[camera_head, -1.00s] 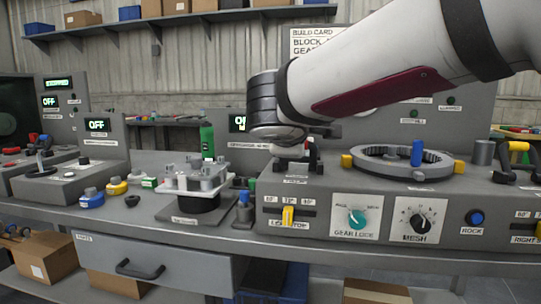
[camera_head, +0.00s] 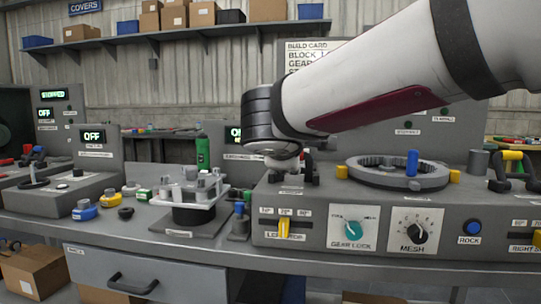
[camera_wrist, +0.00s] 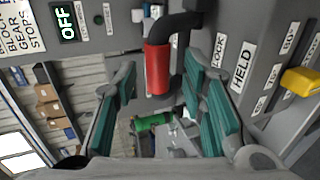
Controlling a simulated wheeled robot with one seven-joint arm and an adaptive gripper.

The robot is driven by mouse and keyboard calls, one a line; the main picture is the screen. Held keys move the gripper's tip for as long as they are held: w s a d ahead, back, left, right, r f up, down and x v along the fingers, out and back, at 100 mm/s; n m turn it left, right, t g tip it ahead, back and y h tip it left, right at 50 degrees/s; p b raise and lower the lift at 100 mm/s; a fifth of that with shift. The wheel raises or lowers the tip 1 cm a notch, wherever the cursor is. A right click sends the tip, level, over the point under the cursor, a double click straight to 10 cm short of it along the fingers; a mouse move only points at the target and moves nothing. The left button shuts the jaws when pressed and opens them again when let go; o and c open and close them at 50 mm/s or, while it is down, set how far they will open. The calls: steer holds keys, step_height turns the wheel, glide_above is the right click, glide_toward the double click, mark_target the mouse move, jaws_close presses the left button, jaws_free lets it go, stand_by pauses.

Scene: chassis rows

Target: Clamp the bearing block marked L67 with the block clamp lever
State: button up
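A lever with a red grip (camera_wrist: 158,68) on a black bent arm shows in the wrist view, beside a white HELD label (camera_wrist: 243,66). My gripper (camera_wrist: 160,80) is open, its teal-padded fingers on either side of the red grip, with gaps visible. I cannot tell how deep the grip sits between them. In the head view my wrist hides most of the lever and my fingers, at the left end of the grey console (camera_head: 380,205). Black clamp parts (camera_head: 308,168) show just right of my wrist. No L67 mark is readable, and I cannot make out the bearing block.
The console carries a grey ring gear (camera_head: 400,174), a yellow LEFT STOP slider (camera_head: 284,228), a GEAR LOCK knob (camera_head: 352,231) and a MESH knob (camera_head: 414,232). A white tray (camera_head: 180,200) of metal parts stands left of it. A green bottle (camera_head: 203,153) stands behind.

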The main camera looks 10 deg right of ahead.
steer(key=shift+s, duration=0.1)
steer(key=v, duration=1.1)
steer(key=shift+s, duration=0.35)
steer(key=shift+a+r, duration=0.1)
steer(key=shift+a, duration=0.05)
steer(key=s+d+f+m+g, duration=0.8)
steer(key=s+d+f, duration=0.4)
steer(key=s+f, duration=0.35)
steer(key=s+a+f+m+g+y, duration=0.2)
steer(key=s+a+f+m+y, duration=0.1)
steer(key=s+f, duration=0.3)
steer(key=s+a+f+m+g+y, duration=0.3)
steer(key=s, duration=0.6)
step_height(320, 180, up, 35)
steer(key=t+p, duration=0.4)
steer(key=p, duration=2.9)
steer(key=shift+w+d+f+n+h, duration=0.25)
steer(key=shift+w+d+n+h, duration=0.05)
